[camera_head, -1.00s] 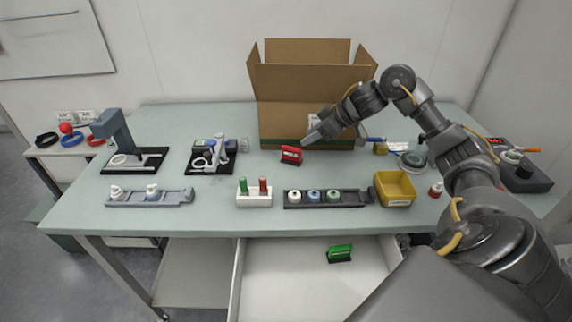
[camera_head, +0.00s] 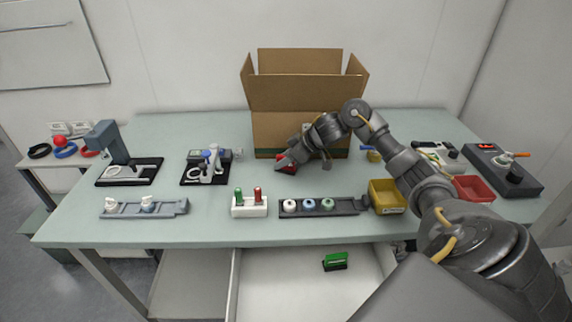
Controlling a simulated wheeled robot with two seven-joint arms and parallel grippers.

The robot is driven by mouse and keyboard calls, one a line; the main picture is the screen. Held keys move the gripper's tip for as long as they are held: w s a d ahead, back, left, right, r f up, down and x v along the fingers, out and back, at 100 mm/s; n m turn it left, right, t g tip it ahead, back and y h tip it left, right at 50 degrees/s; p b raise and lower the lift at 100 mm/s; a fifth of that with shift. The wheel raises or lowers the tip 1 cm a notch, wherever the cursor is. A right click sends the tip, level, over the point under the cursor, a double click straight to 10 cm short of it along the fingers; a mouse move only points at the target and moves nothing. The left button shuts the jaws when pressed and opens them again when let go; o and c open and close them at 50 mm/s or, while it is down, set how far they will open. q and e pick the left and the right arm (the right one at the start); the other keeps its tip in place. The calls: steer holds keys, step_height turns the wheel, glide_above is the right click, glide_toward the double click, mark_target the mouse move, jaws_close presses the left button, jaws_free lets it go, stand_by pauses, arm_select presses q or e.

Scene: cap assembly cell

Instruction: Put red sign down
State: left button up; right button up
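The red sign (camera_head: 283,159) is on the table in front of the cardboard box. My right gripper (camera_head: 287,166) is low over the table at the sign, and its fingers cover part of it. I cannot tell whether the fingers touch the sign, whether they are open or shut, or whether the sign is upright or tilted. My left gripper is not in view.
The open cardboard box (camera_head: 300,95) stands behind the sign. A white holder (camera_head: 250,207), a dark tray with caps (camera_head: 347,207) and a yellow bin (camera_head: 388,196) line the front. A green sign (camera_head: 335,261) lies in the open drawer (camera_head: 290,285) below.

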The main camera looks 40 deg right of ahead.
steer(key=shift+w+a+f, duration=0.2)
steer(key=shift+w+f, duration=0.15)
steer(key=shift+f, duration=0.05)
jaws_close()
steer(key=shift+r, duration=0.1)
